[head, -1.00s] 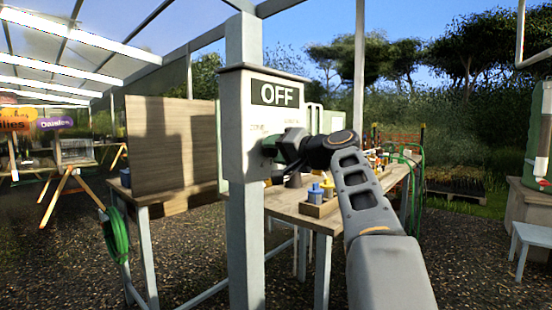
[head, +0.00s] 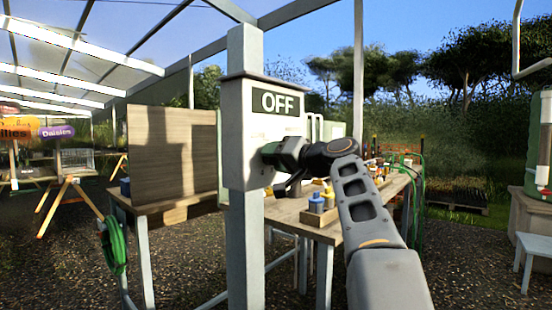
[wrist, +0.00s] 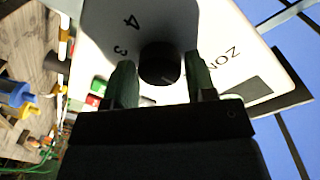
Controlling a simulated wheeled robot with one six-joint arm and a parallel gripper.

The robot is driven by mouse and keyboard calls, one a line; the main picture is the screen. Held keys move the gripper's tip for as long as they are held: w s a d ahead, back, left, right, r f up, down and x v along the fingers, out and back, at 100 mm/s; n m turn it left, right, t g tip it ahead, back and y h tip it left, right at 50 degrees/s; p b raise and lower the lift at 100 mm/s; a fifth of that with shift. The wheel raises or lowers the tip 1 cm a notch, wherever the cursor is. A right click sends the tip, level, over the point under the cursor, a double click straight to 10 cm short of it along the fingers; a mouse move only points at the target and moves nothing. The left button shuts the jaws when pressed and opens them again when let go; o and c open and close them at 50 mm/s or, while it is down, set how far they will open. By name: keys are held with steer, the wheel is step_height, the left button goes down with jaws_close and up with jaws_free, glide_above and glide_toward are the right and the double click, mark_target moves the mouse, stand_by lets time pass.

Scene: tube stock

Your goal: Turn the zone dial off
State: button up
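The zone dial is a round black knob (wrist: 160,64) on the face of a pale control box (wrist: 105,28), with printed "3", "4" and "ZON" around it in the wrist view. My gripper (wrist: 161,82) has its two green fingers on either side of the knob. A gap shows between each finger and the knob, so the gripper looks open. In the head view my gripper (head: 272,154) is at the front of the control box (head: 236,125), below a dark "OFF" sign (head: 280,102). The knob is hidden there. The pointer's setting is unclear.
The box is fixed to a grey post (head: 246,260). A wooden bench (head: 290,211) stands behind, with blue and yellow bottles (head: 316,203) on it below my arm. A brown board (head: 165,150) stands at the left. Gravel ground is open in front.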

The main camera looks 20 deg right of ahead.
steer(key=o, duration=0.3)
steer(key=v, duration=1.4)
steer(key=shift+w, duration=0.1)
steer(key=w+a+f+g+h+p, duration=0.15)
steer(key=a+g+p, duration=0.3)
steer(key=p, duration=0.45)
steer(key=a+f+g+h+p, duration=0.1)
steer(key=a+f+g+p, duration=0.2)
steer(key=a+p, duration=0.5)
steer(key=s+a+f+n+g+h+p, duration=0.2)
steer(key=s+p, duration=0.3)
steer(key=p, duration=0.3)
steer(key=s+a+f+n+g+h+p, duration=0.1)
steer(key=s+f+n+g+h+p, duration=0.1)
steer(key=s+p, duration=0.3)
steer(key=f+g+p, duration=0.1)
steer(key=p, duration=0.3)
steer(key=shift+s+a+f, duration=0.3)
steer(key=shift+a+f, duration=0.1)
